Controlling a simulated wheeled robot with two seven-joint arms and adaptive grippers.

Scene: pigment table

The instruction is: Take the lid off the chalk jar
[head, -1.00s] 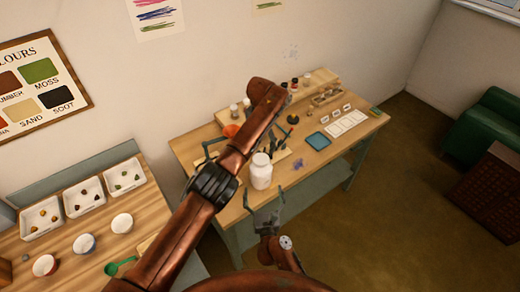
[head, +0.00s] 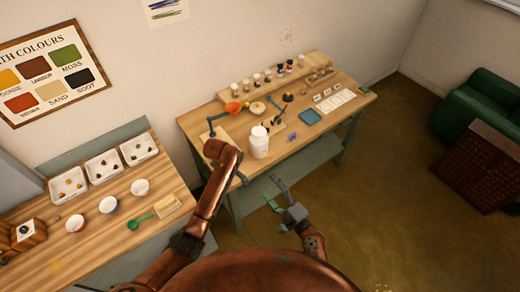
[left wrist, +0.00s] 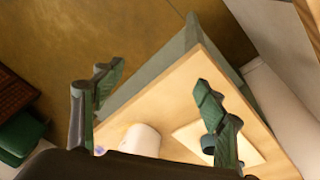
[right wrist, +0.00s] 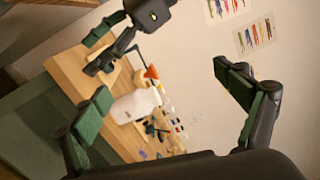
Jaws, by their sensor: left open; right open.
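The white jar (head: 259,145), which I take for the chalk jar, stands upright near the front edge of the pigment table. Its top (head: 260,130) is also white and looks like a lid in place. The jar also shows in the left wrist view (left wrist: 143,140) and the right wrist view (right wrist: 132,106). My left gripper (head: 231,150) is open and empty, just left of the jar, its fingers spread and apart from it. My right gripper (head: 276,194) is open and empty in front of the table edge, below and right of the jar.
An orange funnel (head: 233,107), a bowl (head: 257,108) and a blue tray (head: 310,117) share the pigment table (head: 335,125). Small jars line its back shelf. A second table (head: 40,245) at left holds trays, bowls and a green scoop (head: 140,220).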

